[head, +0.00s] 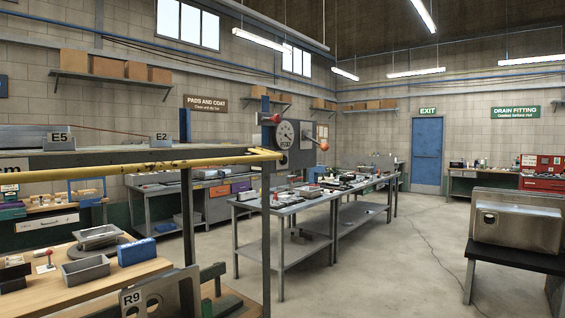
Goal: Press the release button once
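A grey panel (300,157) is fixed near the top of a post beside the yellow rail. It carries a round white dial (285,133) with a dark rim. A red knob (276,118) shows just above the dial's left side, and a red ball (323,146) sits on a lever to its right. I cannot tell which of these parts, if any, is the release button. A small red-topped piece (49,254) stands on the wooden bench at the lower left. My gripper is not in view.
A yellow rail (150,168) crosses the left side at rack height. A long steel table (285,207) with small items stands in the middle. A steel sink (518,222) rests on a dark stand at the right.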

